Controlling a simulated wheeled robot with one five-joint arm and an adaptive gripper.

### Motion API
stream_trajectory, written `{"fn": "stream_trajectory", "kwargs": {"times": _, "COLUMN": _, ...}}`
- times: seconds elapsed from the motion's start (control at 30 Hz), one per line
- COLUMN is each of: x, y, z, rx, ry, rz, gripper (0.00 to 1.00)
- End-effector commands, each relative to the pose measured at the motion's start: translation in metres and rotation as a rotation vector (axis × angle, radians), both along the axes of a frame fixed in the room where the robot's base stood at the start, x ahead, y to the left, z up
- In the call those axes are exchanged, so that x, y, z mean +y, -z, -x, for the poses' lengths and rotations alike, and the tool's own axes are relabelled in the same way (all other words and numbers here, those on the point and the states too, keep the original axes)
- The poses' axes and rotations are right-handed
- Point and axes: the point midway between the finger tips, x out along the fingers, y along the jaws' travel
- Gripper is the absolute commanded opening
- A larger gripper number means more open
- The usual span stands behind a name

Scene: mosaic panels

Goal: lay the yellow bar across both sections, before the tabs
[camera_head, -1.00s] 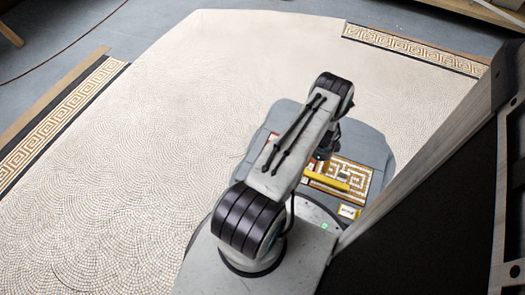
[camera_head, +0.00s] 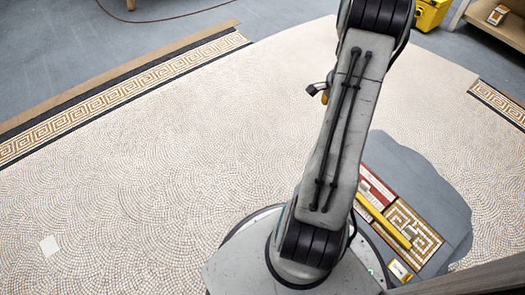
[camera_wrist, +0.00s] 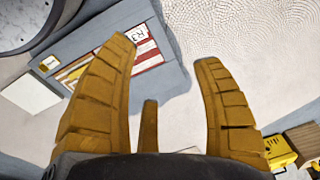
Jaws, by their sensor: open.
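The yellow bar (camera_head: 383,222) lies flat in the grey-blue patch of floor, right of my arm. It runs along the border between a red-and-white section (camera_head: 378,187) and a gold-and-white spiral section (camera_head: 424,238). In the wrist view, the red-and-white section (camera_wrist: 148,57) shows behind my left finger, which hides much of the rest. Tabs cannot be clearly made out.
A small yellow-and-white label piece (camera_head: 399,270) lies near the bar's lower end. A yellow bin (camera_head: 430,14) and a wooden bench (camera_head: 500,27) stand at the back right. The mosaic floor is mostly clear.

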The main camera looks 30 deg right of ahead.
Motion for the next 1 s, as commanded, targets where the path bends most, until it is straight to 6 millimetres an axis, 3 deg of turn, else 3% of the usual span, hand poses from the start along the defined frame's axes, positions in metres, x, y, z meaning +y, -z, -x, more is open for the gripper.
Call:
{"fn": "stream_trajectory", "kwargs": {"times": 0.03, "x": 0.027, "y": -0.023, "z": -0.014, "rx": -0.004, "ry": -0.111, "rz": 0.014, "gripper": 0.61}}
{"fn": "stream_trajectory", "kwargs": {"times": 0.1, "x": 0.063, "y": -0.049, "z": -0.024, "rx": -0.005, "ry": -0.262, "rz": 0.025, "gripper": 0.61}}
{"fn": "stream_trajectory", "kwargs": {"times": 0.23, "x": 0.131, "y": -0.091, "z": -0.030, "rx": -0.006, "ry": -0.541, "rz": 0.047, "gripper": 0.61}}
{"fn": "stream_trajectory", "kwargs": {"times": 0.37, "x": 0.197, "y": -0.124, "z": -0.018, "rx": -0.010, "ry": -0.819, "rz": 0.072, "gripper": 0.61}}
{"fn": "stream_trajectory", "kwargs": {"times": 0.5, "x": 0.255, "y": -0.147, "z": 0.009, "rx": -0.016, "ry": -1.101, "rz": 0.098, "gripper": 0.61}}
{"fn": "stream_trajectory", "kwargs": {"times": 0.7, "x": 0.308, "y": -0.162, "z": 0.053, "rx": -0.026, "ry": -1.421, "rz": 0.133, "gripper": 0.61}}
{"fn": "stream_trajectory", "kwargs": {"times": 1.0, "x": 0.334, "y": -0.164, "z": 0.089, "rx": -0.033, "ry": -1.649, "rz": 0.157, "gripper": 0.61}}
